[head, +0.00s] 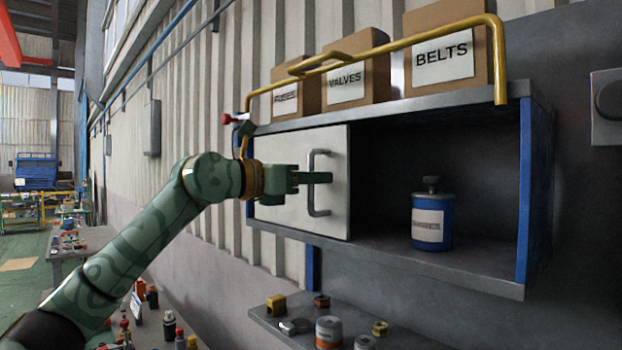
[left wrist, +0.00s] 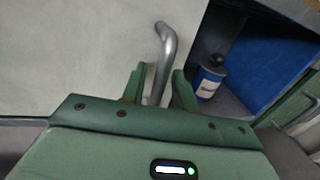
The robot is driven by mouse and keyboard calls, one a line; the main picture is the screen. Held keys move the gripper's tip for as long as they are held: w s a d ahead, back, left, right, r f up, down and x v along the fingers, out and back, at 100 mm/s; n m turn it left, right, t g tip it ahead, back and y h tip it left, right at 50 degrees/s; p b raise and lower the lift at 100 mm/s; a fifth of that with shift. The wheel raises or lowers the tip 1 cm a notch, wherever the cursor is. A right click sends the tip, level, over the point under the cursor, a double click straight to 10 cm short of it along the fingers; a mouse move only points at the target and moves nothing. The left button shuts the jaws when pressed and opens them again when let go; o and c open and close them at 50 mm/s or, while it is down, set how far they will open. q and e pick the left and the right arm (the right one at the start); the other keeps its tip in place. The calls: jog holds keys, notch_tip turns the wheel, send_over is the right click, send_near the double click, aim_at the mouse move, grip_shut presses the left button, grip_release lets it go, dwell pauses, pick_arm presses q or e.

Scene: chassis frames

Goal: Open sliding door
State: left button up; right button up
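The sliding door (head: 278,207) is a pale panel covering the left part of a wall cabinet, with a grey vertical bar handle (head: 315,205) near its right edge. The cabinet's right part is uncovered and shows a blue canister (head: 432,220). My left gripper (head: 322,178) is at the handle. In the left wrist view, the handle (left wrist: 167,45) passes between the two open green fingers (left wrist: 158,88), with a small gap visible on the right side. Whether a finger touches the bar is unclear. My right gripper is not in view.
A yellow rail (head: 400,45) runs above the cabinet, in front of boxes including one labelled BELTS (head: 445,58). A lower shelf (head: 345,335) below holds several small cans and parts. A grey box (head: 606,105) is on the wall at right.

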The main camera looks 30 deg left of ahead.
pick_arm(q)
jog(key=shift+s+a, duration=0.2)
jog(key=b+v, duration=0.4)
jog(key=v, duration=1.1)
jog(key=shift+s+a, duration=0.2)
jog(key=shift+s, duration=0.1)
